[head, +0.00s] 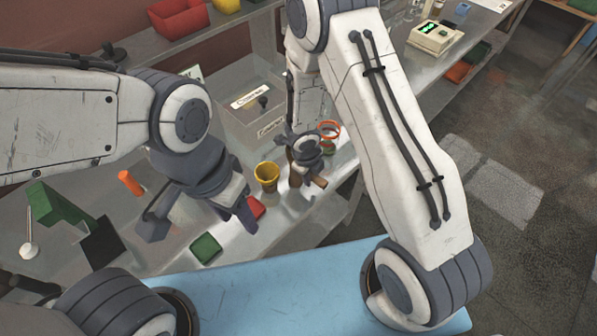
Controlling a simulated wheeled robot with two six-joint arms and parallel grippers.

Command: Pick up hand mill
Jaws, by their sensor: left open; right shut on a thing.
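My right gripper (306,166) reaches down to the metal bench and is shut on what looks like the hand mill (319,182). Only small brown parts of it show around the gripper; my wrist hides the rest. I cannot tell whether it is lifted clear of the bench. My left gripper (200,222) is open and empty above the bench, to the left of the yellow cup (266,172), with its fingers spread wide.
A red block (257,208) and a green block (205,248) lie near my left gripper. A labelled clear box (240,115) is behind. An orange cylinder (131,182) and green stand (58,208) are left. A scale (435,37) stands back right.

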